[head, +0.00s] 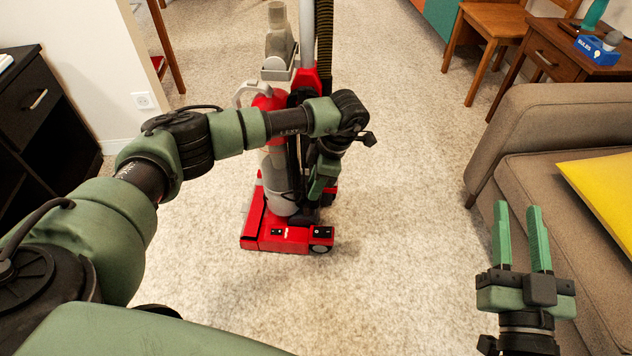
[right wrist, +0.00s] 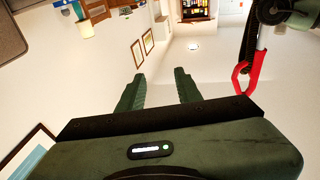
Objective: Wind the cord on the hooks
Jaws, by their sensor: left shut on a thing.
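A red and grey upright vacuum cleaner (head: 275,230) stands on the carpet, its top cut off in the head view. A red loop handle (right wrist: 257,68) on a grey pole shows at the right of the right wrist view. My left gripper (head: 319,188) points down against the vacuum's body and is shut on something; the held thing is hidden. I cannot make out the cord or the hooks. My right gripper (head: 520,210) is open and empty, apart from the vacuum at the right; its spread fingers also show in the right wrist view (right wrist: 158,90).
A brown sofa (head: 540,110) with a yellow cushion (head: 605,190) stands close to my right gripper. A wooden side table (head: 548,60) and chair (head: 490,25) are behind it. A black cabinet (head: 45,105) stands at the left. The carpet (head: 400,270) between vacuum and sofa is clear.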

